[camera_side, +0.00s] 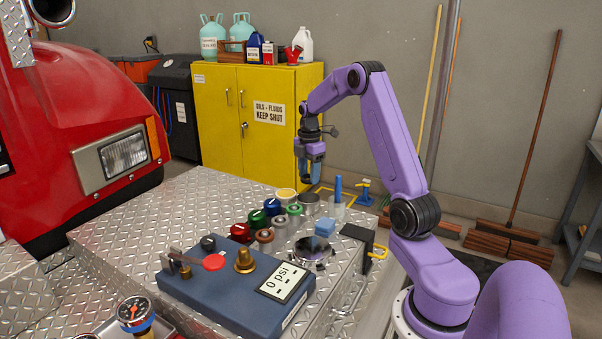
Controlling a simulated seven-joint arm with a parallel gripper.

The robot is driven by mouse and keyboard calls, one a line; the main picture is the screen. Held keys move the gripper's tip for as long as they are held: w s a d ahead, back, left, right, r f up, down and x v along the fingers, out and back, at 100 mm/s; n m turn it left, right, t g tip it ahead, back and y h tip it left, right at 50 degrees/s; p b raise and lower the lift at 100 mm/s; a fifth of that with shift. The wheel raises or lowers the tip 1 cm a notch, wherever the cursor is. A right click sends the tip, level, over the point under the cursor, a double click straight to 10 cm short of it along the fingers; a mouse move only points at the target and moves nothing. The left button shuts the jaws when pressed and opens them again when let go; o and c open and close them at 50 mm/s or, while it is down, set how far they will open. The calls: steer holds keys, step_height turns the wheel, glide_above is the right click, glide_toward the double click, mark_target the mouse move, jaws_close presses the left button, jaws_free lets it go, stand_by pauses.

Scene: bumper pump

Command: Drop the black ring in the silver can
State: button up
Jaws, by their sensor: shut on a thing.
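My gripper (311,180) points down above the far edge of the diamond-plate deck. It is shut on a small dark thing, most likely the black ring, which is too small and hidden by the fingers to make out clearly. I see no black ring lying elsewhere. A silver-grey can (309,207) with a dark top stands on the deck below my gripper, in the back row. My gripper is apart from it, and I cannot tell whether it is exactly over its mouth.
Several coloured caps and cans stand close by, including a yellow-topped can (286,195) and a green cap (257,219). A clear cup (337,211) holds a blue stick.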

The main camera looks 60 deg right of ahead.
steer(key=shift+f, duration=2.35)
steer(key=shift+f, duration=0.2)
steer(key=o, duration=1.3)
steer(key=shift+r, duration=0.15)
steer(key=shift+r, duration=3.4)
